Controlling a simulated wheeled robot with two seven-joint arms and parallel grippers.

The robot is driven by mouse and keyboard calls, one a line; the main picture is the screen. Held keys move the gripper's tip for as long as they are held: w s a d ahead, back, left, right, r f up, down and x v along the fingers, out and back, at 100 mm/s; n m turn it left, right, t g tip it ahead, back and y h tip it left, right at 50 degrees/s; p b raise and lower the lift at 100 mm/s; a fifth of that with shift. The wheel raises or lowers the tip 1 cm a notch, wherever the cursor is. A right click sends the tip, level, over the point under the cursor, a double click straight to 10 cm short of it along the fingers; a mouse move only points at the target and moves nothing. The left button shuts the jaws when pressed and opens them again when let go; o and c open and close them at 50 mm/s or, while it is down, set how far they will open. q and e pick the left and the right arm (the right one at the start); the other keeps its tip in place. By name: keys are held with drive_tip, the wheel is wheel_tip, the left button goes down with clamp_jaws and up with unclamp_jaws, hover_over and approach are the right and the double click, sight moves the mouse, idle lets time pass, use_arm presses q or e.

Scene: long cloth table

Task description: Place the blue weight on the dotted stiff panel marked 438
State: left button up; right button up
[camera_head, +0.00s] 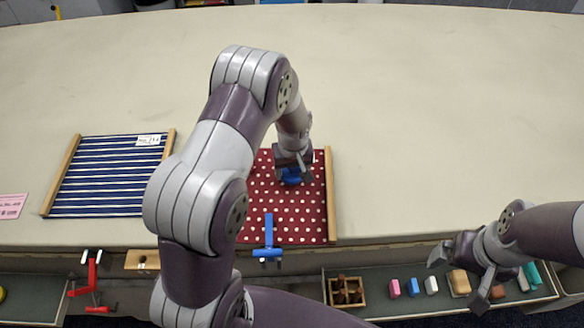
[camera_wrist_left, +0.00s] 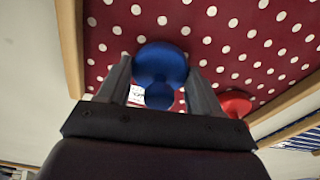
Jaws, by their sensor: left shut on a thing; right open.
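My left gripper (camera_head: 293,172) is shut on the blue weight (camera_head: 291,176), low over the far right part of the dark red, white-dotted panel (camera_head: 290,214). In the left wrist view the blue weight (camera_wrist_left: 160,66) sits between the two fingers (camera_wrist_left: 157,88), over the dots. I cannot tell whether its base touches the panel. A bit of white label (camera_wrist_left: 136,95) shows beside it, its number unreadable. My left arm hides the panel's left part. My right gripper (camera_head: 460,277) is open and empty over the right front tray.
A red round thing (camera_wrist_left: 235,103) lies on the dotted panel, seen in the wrist view. A blue clamp (camera_head: 269,238) grips the panel's front edge. A blue striped panel (camera_head: 108,177) lies left. A red clamp (camera_head: 93,282) and small blocks (camera_head: 413,287) sit in front. The table's right is clear.

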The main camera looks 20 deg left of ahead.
sight(293, 178)
use_arm(q)
drive_tip(key=shift+f, duration=0.3)
drive_tip(key=shift+w+f, duration=0.15)
drive_tip(key=shift+f, duration=0.2)
drive_tip(key=o, duration=1.4)
drive_tip(key=shift+r, duration=0.1)
drive_tip(key=shift+o, duration=0.2)
drive_tip(key=shift+r, duration=0.3)
wheel_tip(293, 178, up, 12)
drive_tip(key=s+f+b, duration=0.1)
drive_tip(key=s, duration=0.1)
drive_tip(key=s+d+r+m, duration=0.1)
drive_tip(key=s+d+m, duration=0.1)
drive_tip(key=s, duration=0.5)
drive_tip(key=s+d+r+m, duration=0.1)
drive_tip(key=s+m, duration=0.3)
drive_tip(key=s, duration=0.4)
drive_tip(key=shift+s+d+m+h, duration=0.3)
drive_tip(key=shift+d+m+h, duration=0.1)
drive_tip(key=shift+d, duration=0.2)
